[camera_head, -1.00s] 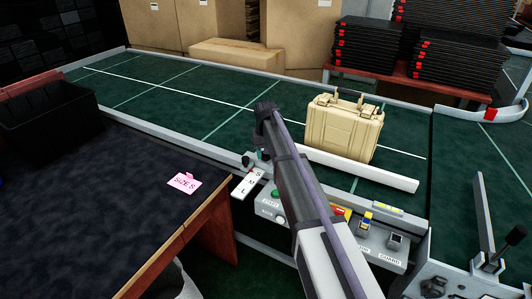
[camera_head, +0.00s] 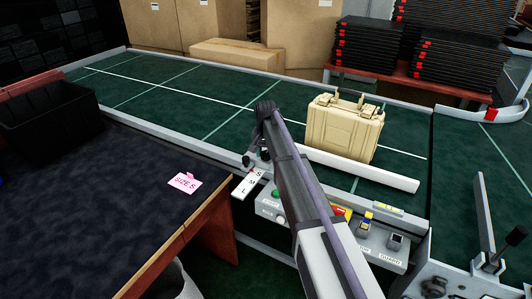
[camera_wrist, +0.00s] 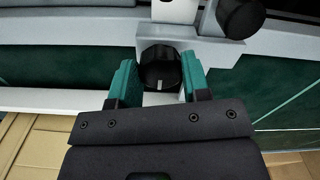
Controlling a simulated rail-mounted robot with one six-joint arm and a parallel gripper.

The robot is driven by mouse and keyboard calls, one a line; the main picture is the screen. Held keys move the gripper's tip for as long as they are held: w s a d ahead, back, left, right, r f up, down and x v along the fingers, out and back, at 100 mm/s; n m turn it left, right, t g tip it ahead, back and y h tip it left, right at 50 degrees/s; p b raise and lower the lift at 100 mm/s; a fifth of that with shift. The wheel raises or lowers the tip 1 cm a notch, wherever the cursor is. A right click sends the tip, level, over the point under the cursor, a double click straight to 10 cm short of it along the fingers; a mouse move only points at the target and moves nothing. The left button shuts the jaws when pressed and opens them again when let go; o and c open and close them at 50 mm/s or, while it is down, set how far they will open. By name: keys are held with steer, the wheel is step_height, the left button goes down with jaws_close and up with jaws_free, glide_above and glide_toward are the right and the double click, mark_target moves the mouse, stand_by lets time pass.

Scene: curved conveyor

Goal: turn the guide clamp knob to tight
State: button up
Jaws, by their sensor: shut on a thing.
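The guide clamp knob (camera_wrist: 158,72) is black with a short white mark pointing toward the bottom of the wrist view. My gripper (camera_wrist: 160,80) has its teal fingers on either side of the knob and is shut on it. In the head view my gripper (camera_head: 264,155) is at the conveyor's near rail, and my arm hides the knob there. A white size card lettered S, M, L (camera_head: 249,184) is just below the gripper. A long white guide bar (camera_head: 360,170) lies on the green belt.
A beige case (camera_head: 343,130) stands on the belt behind the guide bar. A second black round knob (camera_wrist: 240,17) sits near the gripped one. A control box (camera_head: 380,240) lies right of my arm. A table with a pink "SIZE S" tag (camera_head: 185,182) is at left.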

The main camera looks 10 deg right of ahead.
mark_target(266, 154)
steer(key=o, duration=0.9)
step_height(266, 154, up, 11)
steer(key=p, duration=1.1)
steer(key=shift+f, duration=0.1)
